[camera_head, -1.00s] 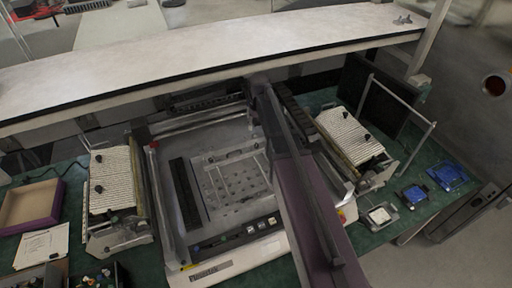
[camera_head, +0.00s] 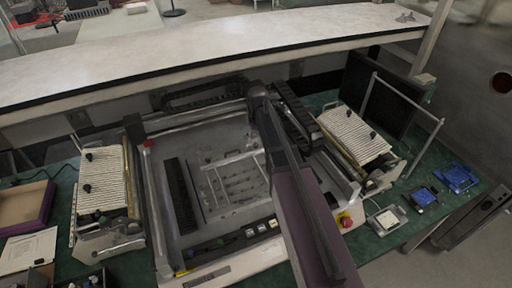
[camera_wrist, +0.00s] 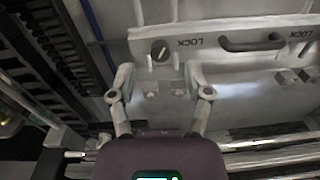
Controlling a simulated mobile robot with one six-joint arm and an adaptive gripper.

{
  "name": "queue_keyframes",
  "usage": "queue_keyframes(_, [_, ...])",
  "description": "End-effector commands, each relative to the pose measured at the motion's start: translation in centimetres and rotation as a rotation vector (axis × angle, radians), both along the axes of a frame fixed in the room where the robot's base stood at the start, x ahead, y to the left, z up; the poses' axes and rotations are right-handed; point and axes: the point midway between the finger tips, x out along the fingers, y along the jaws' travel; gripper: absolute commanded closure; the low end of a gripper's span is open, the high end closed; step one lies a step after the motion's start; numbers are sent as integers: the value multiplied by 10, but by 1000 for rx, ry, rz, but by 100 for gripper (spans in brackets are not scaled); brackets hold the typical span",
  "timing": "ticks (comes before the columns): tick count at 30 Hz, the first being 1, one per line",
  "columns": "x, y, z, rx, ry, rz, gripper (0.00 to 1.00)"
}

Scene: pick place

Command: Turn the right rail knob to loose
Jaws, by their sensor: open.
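In the wrist view a small dark round knob (camera_wrist: 160,50) with a pale pointer sits on a grey metal rail plate (camera_wrist: 225,75), beside an upside-down LOCK marking. The pointer is slanted. My gripper (camera_wrist: 158,74) is open, its two fingers on either side just short of the knob, with nothing between them. A second knob (camera_wrist: 306,48), also near a LOCK marking, is partly cut off at the right edge. In the head view the rail (camera_head: 232,158) is small and its knobs cannot be made out. My arm hides the gripper there.
A dark handle (camera_wrist: 252,43) stands on the plate between the knobs. A black ribbed cable chain (camera_wrist: 62,50) runs at the left of the wrist view. In the head view, ribbed feeder banks (camera_head: 102,180) and (camera_head: 355,135) flank the machine, and a shelf (camera_head: 200,52) spans behind it.

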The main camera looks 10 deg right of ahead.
Motion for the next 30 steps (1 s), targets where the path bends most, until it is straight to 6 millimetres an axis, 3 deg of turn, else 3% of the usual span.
queue_keyframes(10, [0,1,-25,0,0,0,36])
queue_keyframes(26, [0,1,-29,0,0,1,36])
queue_keyframes(30, [0,1,-29,0,0,1,78])
